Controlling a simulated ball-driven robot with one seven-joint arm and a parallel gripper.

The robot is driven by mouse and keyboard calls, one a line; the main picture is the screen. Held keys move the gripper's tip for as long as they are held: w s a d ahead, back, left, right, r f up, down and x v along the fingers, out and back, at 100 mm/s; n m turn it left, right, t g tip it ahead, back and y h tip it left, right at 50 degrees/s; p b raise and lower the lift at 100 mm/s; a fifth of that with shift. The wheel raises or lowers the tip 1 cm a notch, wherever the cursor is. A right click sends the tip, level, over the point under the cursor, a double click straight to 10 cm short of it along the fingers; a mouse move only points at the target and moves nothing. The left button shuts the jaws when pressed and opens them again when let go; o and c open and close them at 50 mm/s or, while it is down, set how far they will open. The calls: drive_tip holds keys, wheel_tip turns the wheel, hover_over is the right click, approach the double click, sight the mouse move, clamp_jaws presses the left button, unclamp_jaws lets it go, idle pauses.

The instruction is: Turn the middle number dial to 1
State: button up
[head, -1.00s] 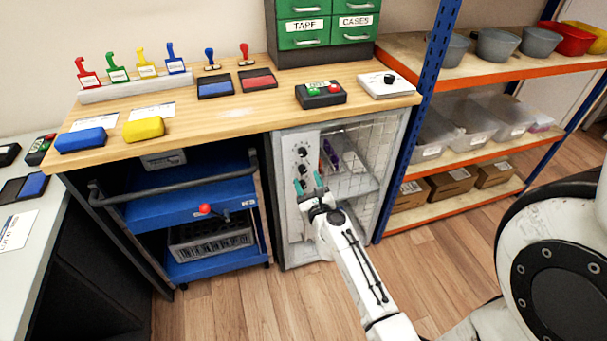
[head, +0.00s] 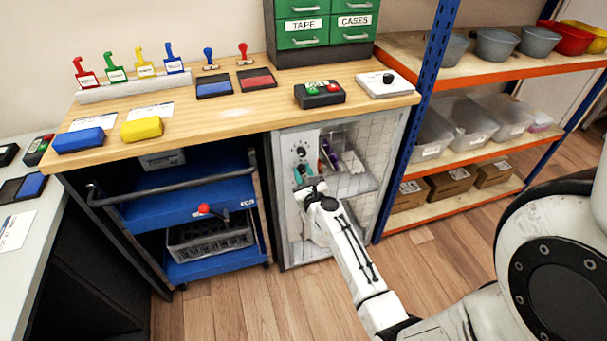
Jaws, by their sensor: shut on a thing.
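A pale control panel (head: 298,140) with dark round dials is on the left front of the wire-mesh cabinet under the bench. The top dial (head: 301,152) is in plain view. The middle dial (head: 302,168) lies just below it, largely covered by my fingers. Any lower dial is hidden behind my gripper. My gripper (head: 305,172), with teal fingertips, is at the panel and shut on the middle dial. The dial's numbers and pointer are too small to read.
The wooden bench top (head: 230,115) overhangs the panel. A blue cart (head: 190,210) with a dark handrail stands left of the cabinet (head: 365,205). A blue-posted shelf (head: 480,70) stands to the right. The wooden floor (head: 235,310) in front is clear.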

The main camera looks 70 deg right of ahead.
clamp_jaws()
